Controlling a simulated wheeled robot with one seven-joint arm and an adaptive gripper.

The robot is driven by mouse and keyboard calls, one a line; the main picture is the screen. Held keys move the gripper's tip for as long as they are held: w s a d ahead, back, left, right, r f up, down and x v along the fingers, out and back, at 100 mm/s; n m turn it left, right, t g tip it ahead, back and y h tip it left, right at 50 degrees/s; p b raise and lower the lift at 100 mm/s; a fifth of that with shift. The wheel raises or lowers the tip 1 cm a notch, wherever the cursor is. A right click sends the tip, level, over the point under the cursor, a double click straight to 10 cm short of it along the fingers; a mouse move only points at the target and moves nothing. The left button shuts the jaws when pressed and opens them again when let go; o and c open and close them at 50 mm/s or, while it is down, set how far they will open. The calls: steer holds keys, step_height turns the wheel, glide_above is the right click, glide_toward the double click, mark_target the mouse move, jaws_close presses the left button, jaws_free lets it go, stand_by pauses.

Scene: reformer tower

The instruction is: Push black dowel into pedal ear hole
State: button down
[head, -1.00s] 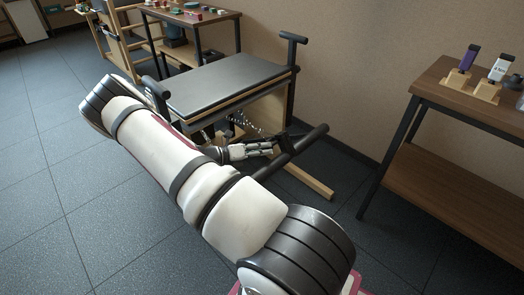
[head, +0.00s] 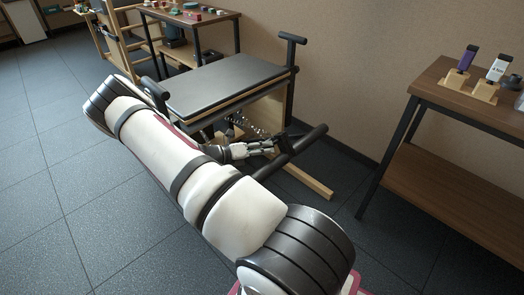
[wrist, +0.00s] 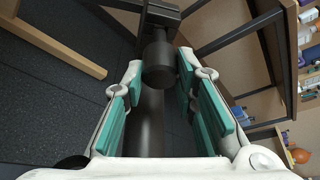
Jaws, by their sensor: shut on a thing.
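My gripper (wrist: 159,72) has its teal-padded fingers on either side of a black dowel (wrist: 158,64), with the tips closed around its thick end. In the head view my gripper (head: 272,146) is low in front of the padded chair, close to the long black pedal bar (head: 308,138). A black bracket (wrist: 163,12), seemingly the pedal ear, stands just beyond the dowel in the wrist view. The dowel appears lined up with it, but the hole is hidden and I cannot tell whether the dowel is inside it.
The chair's grey padded seat (head: 225,82) and its upright handles are behind my gripper. A wooden foot beam (head: 307,180) lies on the floor. A wooden table (head: 480,112) with small stands is at right, and a cluttered shelf (head: 190,15) is behind. Floor at left is clear.

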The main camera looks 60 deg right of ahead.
steer(key=shift+s+d, duration=0.15)
steer(key=shift+d, duration=0.5)
steer(key=shift+s+d, duration=0.15)
steer(key=shift+d, duration=0.45)
steer(key=shift+s+d, duration=0.1)
steer(key=shift+d, duration=0.25)
steer(key=shift+d, duration=0.1)
steer(key=c, duration=1.2)
jaws_free()
steer(key=v, duration=1.2)
